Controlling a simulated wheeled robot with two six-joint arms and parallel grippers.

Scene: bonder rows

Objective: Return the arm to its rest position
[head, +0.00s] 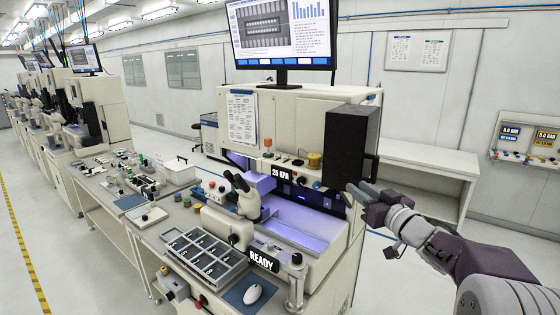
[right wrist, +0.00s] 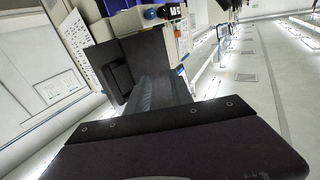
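My right arm comes in from the right in the head view. Its gripper (head: 358,189) is in the air beside the bonder's right end, over the lower right part of a tall black box (head: 350,142) in the picture. Its two fingertips look apart, with nothing seen between them. Whether the gripper touches the box cannot be told. My left arm and gripper are not in view.
The bonder (head: 330,235) carries a microscope (head: 245,197), a monitor (head: 280,35) and a READY sign (head: 263,260). A compartment tray (head: 207,258) and a mouse (head: 252,293) lie in front. A white side table (head: 425,160) stands behind my right arm. Open floor lies at the left.

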